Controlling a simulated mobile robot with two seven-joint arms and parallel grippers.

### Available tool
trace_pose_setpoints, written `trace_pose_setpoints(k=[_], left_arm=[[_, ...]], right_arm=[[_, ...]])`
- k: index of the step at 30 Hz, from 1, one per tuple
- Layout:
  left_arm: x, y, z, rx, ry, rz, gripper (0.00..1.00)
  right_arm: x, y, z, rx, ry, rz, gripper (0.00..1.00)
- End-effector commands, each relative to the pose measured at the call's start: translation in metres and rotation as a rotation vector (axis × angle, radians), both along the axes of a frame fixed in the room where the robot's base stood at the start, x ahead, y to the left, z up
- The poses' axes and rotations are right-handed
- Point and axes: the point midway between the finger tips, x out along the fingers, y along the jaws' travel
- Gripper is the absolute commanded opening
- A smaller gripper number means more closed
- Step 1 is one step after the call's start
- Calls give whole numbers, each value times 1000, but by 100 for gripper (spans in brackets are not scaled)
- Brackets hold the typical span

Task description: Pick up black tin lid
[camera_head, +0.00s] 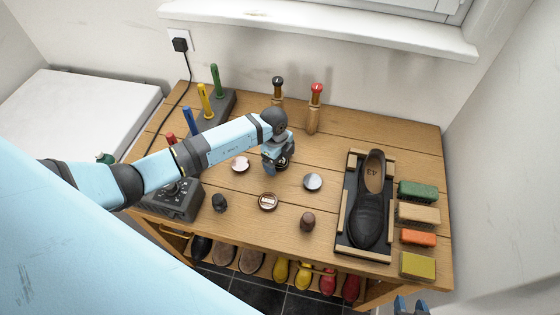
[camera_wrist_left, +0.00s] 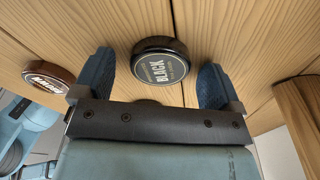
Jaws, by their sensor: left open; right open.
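The black tin lid (camera_wrist_left: 160,62) is round, with BLACK printed on its top. In the left wrist view it lies on the wooden bench between the fingers of my left gripper (camera_wrist_left: 156,76), which is open. In the head view my left gripper (camera_head: 274,166) is over the middle of the bench and mostly covers the black tin. My right gripper (camera_head: 411,305) is open and only its tips show at the bottom right edge, away from the lid.
A brown tin (camera_wrist_left: 48,76) lies beside the left finger.

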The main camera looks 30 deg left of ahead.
Motion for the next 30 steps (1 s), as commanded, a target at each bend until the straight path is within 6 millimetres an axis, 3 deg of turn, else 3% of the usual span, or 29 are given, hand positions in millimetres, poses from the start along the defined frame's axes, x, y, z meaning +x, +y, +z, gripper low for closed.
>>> trace_pose_setpoints(k=[3,10,23,30], left_arm=[[0,0,0,0,0,0,88],[0,0,0,0,0,0,38],[0,0,3,0,0,0,37],[1,1,28,0,-3,-2,37]], right_arm=[[-1,0,-1,1,1,-1,43],[-1,0,-1,1,2,-1,43],[-1,0,-1,1,2,-1,43],[-1,0,-4,1,2,-1,43]])
